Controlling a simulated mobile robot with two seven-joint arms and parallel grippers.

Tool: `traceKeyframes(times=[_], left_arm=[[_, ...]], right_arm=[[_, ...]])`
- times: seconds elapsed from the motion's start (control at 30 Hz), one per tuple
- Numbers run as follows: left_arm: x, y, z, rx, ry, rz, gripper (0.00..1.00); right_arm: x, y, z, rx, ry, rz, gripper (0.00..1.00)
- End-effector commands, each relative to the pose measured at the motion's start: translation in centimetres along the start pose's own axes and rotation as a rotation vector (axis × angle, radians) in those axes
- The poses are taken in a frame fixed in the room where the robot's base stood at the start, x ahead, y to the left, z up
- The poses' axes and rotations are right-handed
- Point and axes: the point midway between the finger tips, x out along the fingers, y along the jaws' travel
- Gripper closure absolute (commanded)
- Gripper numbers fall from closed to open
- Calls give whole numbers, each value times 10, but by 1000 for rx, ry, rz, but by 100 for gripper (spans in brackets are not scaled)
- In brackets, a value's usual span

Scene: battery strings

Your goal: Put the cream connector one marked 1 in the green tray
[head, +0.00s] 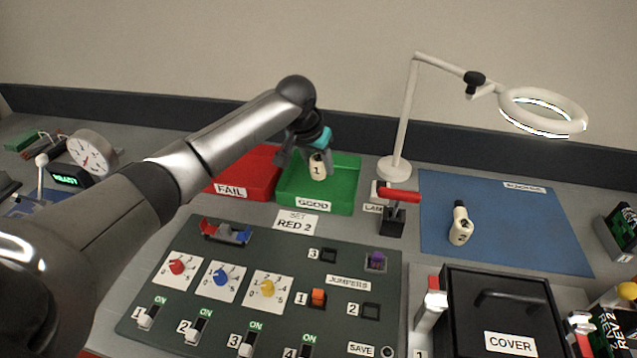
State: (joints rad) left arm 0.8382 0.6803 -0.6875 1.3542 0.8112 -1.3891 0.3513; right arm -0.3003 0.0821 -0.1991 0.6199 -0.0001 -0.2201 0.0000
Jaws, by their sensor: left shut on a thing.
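The cream connector marked 1 (317,168) is in my left gripper (307,157), which is shut on it. The connector is upright, with its dark top between the fingers, and appears over the green tray (341,205) labelled GOOD. I cannot tell whether its lower end touches the tray floor. The left arm comes in from the left and its hand covers part of the tray's back left. My right gripper is not in view.
A red tray (240,190) labelled FAIL adjoins the green one on the left. A white ring lamp (395,168) stands right of it. A dark switch panel (205,318) fills the front.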

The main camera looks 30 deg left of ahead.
Motion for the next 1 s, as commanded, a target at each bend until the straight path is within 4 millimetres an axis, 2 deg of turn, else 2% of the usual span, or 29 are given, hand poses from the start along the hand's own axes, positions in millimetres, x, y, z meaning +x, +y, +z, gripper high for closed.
traceKeyframes(times=[0.2, 0.3, 0.77, 0.8, 1.0], left_arm=[[36, 0, 16, 1, -4, 0, 100], [47, 0, 20, 1, -2, -1, 100], [53, 0, 22, 0, -1, 0, 100], [53, 0, 22, 0, -2, -1, 49], [53, 0, 22, 1, -2, -1, 26]], right_arm=[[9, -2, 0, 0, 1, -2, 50], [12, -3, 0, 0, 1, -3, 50], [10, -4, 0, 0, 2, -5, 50], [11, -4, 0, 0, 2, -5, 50], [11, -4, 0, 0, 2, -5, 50]])
